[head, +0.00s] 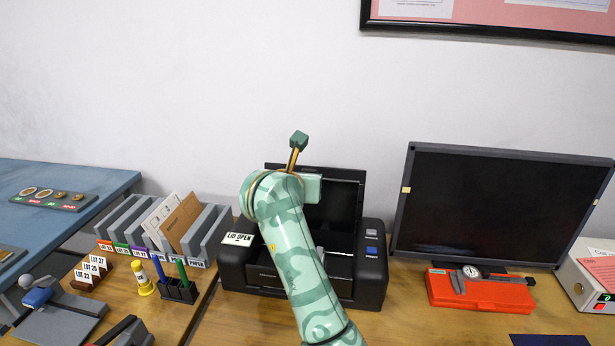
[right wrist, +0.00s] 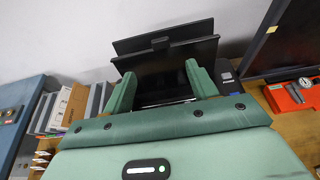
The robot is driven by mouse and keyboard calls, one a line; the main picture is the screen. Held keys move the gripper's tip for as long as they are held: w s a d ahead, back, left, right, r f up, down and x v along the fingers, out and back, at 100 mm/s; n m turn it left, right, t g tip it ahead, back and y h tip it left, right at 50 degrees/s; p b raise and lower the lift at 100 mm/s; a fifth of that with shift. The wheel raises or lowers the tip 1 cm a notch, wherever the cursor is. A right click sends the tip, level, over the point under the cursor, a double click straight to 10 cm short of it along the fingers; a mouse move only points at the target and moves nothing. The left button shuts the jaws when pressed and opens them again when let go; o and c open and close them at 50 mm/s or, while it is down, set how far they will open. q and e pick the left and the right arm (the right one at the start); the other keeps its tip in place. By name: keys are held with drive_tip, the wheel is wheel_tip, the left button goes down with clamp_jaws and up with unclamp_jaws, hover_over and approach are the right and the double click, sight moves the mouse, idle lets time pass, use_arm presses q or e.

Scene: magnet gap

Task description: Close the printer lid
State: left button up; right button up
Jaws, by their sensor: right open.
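The black printer (head: 370,278) stands on the wooden table in the middle of the head view. Its lid (head: 343,197) is raised at the back, and a small "LID OPEN" sign (head: 238,239) shows on its left side. My right arm reaches up across the printer and hides part of the lid and the opening. In the right wrist view my right gripper (right wrist: 160,72) is open and empty. Its two green fingers point at the raised lid (right wrist: 185,48), which rises beyond them. I cannot tell whether they touch it. My left gripper is in neither view.
A monitor (head: 500,208) and a red case (head: 480,291) with a caliper stand right of the printer. A wall is behind.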

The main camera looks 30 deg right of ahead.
drive_tip(key=b+x, duration=0.4)
drive_tip(key=x, duration=1)
drive_tip(key=shift+w+d+f, duration=0.1)
drive_tip(key=shift+w+f, duration=0.1)
drive_tip(key=shift+f, duration=0.05)
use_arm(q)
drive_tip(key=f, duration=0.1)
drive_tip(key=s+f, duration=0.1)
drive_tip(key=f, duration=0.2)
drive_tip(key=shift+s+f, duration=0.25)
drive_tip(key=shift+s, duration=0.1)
